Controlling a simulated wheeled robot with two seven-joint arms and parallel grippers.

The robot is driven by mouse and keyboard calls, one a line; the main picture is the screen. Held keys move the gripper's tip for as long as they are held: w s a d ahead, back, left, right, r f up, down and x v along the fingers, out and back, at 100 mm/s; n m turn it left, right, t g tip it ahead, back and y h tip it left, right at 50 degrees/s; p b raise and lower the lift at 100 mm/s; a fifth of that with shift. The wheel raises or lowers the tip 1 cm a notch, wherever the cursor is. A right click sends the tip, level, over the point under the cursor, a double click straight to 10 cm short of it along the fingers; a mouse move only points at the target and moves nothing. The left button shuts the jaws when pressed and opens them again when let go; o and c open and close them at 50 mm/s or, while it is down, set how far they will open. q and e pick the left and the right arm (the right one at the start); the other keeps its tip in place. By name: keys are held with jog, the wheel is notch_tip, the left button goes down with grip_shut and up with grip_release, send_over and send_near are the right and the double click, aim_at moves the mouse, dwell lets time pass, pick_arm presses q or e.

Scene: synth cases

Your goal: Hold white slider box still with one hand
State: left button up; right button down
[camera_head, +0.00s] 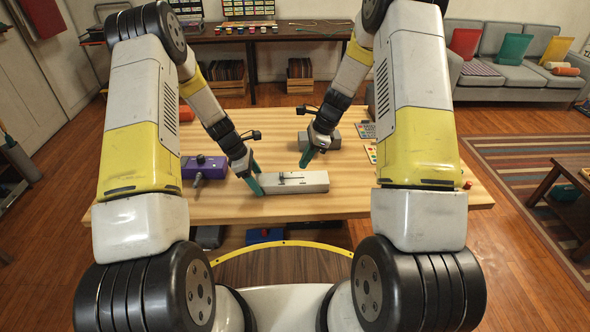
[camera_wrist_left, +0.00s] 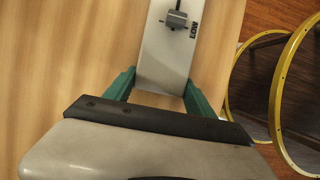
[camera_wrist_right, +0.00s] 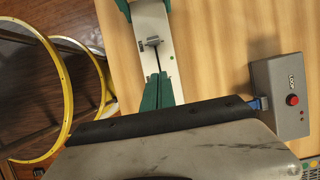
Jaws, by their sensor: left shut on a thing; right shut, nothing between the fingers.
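The white slider box (camera_head: 310,182) lies near the front middle of the wooden table. Its small grey slider knob (camera_head: 281,178) sits on top, left of the middle. The left wrist view shows the box (camera_wrist_left: 165,60), the knob (camera_wrist_left: 176,19) and the marking "LOW". My left gripper (camera_head: 257,181) is shut on the box's left end, one teal finger (camera_wrist_left: 122,84) on each side. My right gripper (camera_head: 306,158) is shut and empty, just behind and above the right part of the box. In the right wrist view its closed fingers (camera_wrist_right: 157,92) overlap the box; contact cannot be told.
A purple box (camera_head: 197,162) with a protruding handle stands on the left. A grey box with a red button (camera_wrist_right: 292,99) stands behind my right gripper. Panels (camera_head: 372,153) lie at the right.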

jog(key=v, duration=0.6)
jog(key=shift+d+f, duration=0.1)
pick_arm(q)
jog(key=o, duration=1.8)
jog(key=shift+r, duration=0.1)
jog(key=v, duration=1.1)
jog(key=shift+a+r, duration=0.15)
jog(key=shift+r, duration=0.25)
notch_tip(320, 180, up, 10)
